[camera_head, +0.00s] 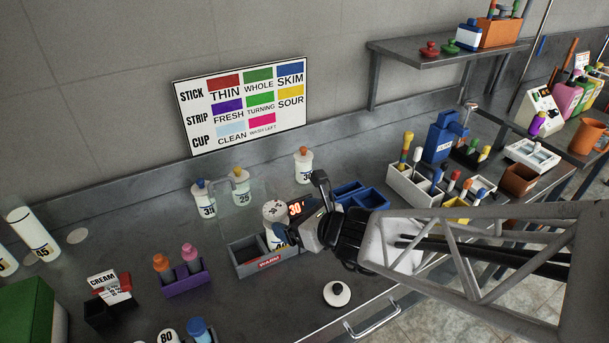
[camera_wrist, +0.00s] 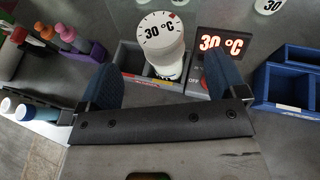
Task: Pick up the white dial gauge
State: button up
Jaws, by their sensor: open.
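The white dial gauge (camera_wrist: 160,38) has a round face reading 30 °C with a small red mark at its edge. It stands upright at the grey compartmented tray labelled WARM (camera_head: 262,266); its base is partly hidden. In the head view its white top (camera_head: 274,211) shows just left of my gripper (camera_head: 303,212). In the wrist view my gripper (camera_wrist: 158,80) is open, its two blue-padded fingers spread to either side, with the gauge ahead in the gap between them. I cannot tell whether either finger touches it.
A display (camera_wrist: 219,45) reading 30 °C stands close right of the gauge. Blue bins (camera_wrist: 285,88) lie further right. White bottles (camera_head: 241,186) stand behind, and a purple holder (camera_head: 184,281) is at left. A white lid with a black knob (camera_head: 337,293) lies near the front edge.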

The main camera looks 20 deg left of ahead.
aim_at(282, 213)
jog(key=shift+a, duration=0.1)
jog(key=shift+x, duration=1.2)
jog(key=shift+f, duration=0.1)
jog(key=shift+x, duration=2.6)
jog(key=c, duration=1.1)
